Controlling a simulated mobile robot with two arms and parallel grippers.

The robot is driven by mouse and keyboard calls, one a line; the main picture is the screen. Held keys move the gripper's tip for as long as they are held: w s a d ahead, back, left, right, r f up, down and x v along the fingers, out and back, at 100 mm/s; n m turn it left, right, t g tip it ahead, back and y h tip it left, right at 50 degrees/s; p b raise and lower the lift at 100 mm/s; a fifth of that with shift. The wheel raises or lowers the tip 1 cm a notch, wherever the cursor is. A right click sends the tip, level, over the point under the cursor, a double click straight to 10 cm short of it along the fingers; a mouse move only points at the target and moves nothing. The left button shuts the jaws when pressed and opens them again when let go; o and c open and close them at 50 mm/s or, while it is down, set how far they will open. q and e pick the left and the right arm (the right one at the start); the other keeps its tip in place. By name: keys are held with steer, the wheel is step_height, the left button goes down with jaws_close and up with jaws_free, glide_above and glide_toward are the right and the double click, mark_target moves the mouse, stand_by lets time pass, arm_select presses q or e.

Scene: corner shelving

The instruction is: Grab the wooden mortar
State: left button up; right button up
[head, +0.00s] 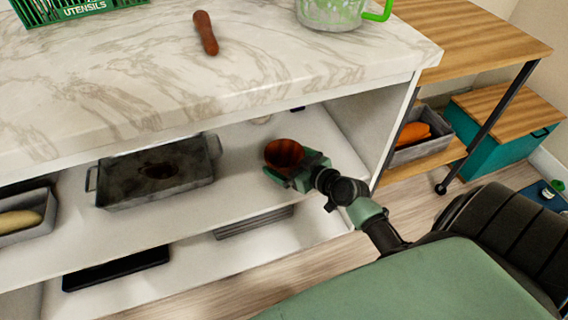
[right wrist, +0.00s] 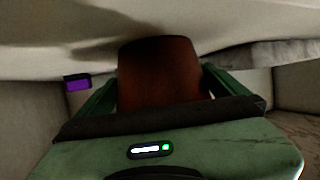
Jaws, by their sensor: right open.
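The wooden mortar (head: 284,152), a reddish-brown cup, stands on the upper inner shelf under the marble counter. My right gripper (head: 292,166) reaches in from the right and is at the mortar's near side, jaws open. In the right wrist view the mortar (right wrist: 158,75) sits between the two green fingers (right wrist: 158,88), one on each side. Whether the fingers touch it I cannot tell. Its lower part is hidden by the gripper body. My left gripper is not in view.
A grey metal tray (head: 155,195) stands left of the mortar on the shelf (head: 240,150). The counter edge (head: 230,105) overhangs above, and a white side panel (head: 375,125) stands to the right. A brown wooden pestle (head: 205,33) lies on the counter.

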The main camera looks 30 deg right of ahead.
steer(key=shift+w+a+f, duration=0.1)
steer(key=shift+w+f, duration=0.05)
steer(key=shift+w, duration=0.25)
steer(key=c, duration=1.4)
steer(key=shift+c, duration=0.2)
steer(key=shift+r, duration=0.2)
